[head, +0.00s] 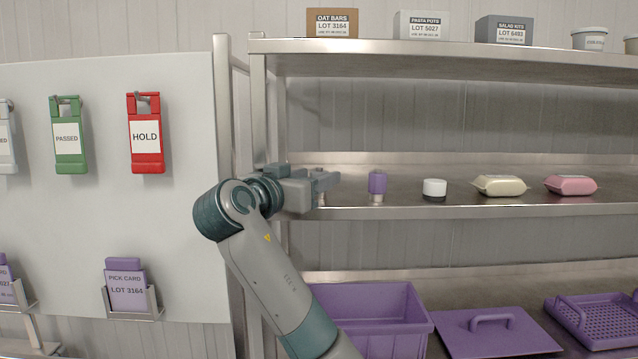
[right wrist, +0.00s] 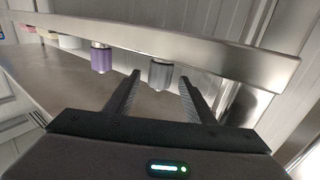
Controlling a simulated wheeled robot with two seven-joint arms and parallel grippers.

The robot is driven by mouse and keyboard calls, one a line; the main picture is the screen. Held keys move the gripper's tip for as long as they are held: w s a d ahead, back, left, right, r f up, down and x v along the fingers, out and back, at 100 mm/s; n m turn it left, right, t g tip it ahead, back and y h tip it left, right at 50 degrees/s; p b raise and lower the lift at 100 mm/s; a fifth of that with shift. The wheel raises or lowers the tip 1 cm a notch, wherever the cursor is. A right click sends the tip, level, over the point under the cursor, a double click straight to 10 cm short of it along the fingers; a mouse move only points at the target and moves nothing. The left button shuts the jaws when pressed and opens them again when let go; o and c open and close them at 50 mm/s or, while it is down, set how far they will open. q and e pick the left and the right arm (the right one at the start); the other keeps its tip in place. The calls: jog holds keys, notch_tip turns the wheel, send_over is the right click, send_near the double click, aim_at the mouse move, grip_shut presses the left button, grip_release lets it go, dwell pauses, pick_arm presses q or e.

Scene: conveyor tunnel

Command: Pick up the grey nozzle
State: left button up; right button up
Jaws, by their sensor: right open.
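The grey nozzle (right wrist: 161,74) stands on the middle shelf. In the right wrist view it shows between the tips of my right gripper's (right wrist: 160,80) two fingers, with a gap on each side. The right gripper is open and holds nothing. My left gripper is not in view.
A purple nozzle (head: 377,184) stands to the right on the same shelf (head: 460,212), then a white-lidded jar (head: 434,188), a cream pack (head: 499,185) and a pink pack (head: 570,185). A steel post (head: 258,110) rises at left. A purple crate (head: 375,310) sits below.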

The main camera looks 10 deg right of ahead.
jog(key=shift+c, duration=0.6)
jog(key=c, duration=1)
jog(key=shift+c, duration=0.2)
jog(key=shift+r, duration=0.15)
jog(key=shift+r+b, duration=0.8)
jog(key=shift+b, duration=0.2)
jog(key=shift+r+b, duration=0.75)
jog(key=shift+r, duration=0.15)
jog(key=s+d+r+b, duration=0.6)
jog(key=s+r, duration=0.1)
jog(key=s, duration=0.3)
jog(key=shift+d+r, duration=0.15)
jog(key=shift+r, duration=0.05)
